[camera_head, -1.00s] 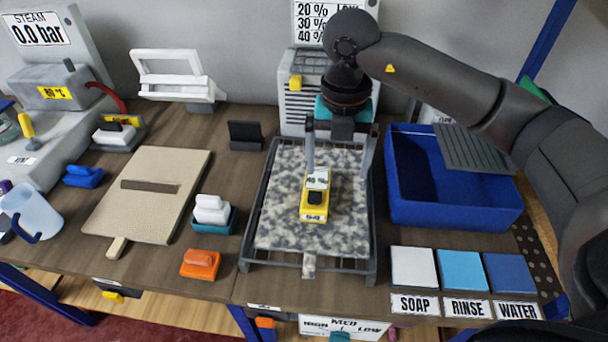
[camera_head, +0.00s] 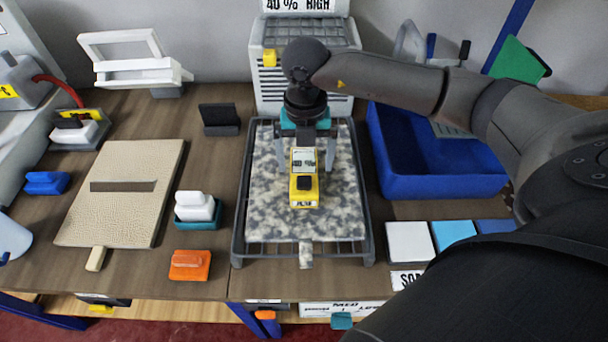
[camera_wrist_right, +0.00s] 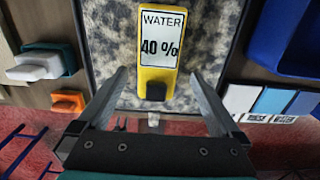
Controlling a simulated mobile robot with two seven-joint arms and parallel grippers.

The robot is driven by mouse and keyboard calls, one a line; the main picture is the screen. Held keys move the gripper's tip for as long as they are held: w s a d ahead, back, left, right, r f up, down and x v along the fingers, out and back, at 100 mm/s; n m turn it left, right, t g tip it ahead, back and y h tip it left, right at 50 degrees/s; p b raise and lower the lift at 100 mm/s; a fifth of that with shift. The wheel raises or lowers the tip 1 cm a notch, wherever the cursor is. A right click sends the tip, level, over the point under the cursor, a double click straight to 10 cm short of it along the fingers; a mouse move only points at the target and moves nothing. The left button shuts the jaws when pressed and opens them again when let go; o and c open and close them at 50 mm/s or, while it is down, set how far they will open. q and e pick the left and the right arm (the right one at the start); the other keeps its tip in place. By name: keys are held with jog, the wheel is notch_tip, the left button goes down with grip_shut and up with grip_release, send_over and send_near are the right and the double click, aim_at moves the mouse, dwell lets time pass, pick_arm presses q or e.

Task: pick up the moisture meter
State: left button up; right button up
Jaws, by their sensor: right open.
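The yellow moisture meter (camera_head: 304,186) lies on the mottled grey rug piece on the rack, its label facing up. In the right wrist view the meter (camera_wrist_right: 158,68) shows a white label reading "WATER 40 %" and a dark knob at its near end. My right gripper (camera_head: 304,165) is over the far part of the meter. In the right wrist view its two fingers (camera_wrist_right: 160,90) are spread, one on each side of the meter, with visible gaps. Whether the fingertips reach down to the rug level is unclear. My left gripper is not in view.
The rug piece (camera_head: 265,215) lies on a dark wire rack (camera_head: 240,200). A blue bin (camera_head: 440,185) stands close at right, under my right arm. White (camera_head: 410,242) and light blue (camera_head: 453,234) pads lie in front of it. A beige board (camera_head: 120,215) and an orange block (camera_head: 190,265) are at left.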

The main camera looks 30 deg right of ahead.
aim_at(304, 174)
jog(key=shift+w+a+f, duration=0.1)
jog(key=shift+a+f, duration=0.05)
jog(key=shift+f, duration=2.5)
jog(key=c, duration=1.5)
jog(key=shift+c, duration=0.3)
jog(key=shift+r, duration=0.15)
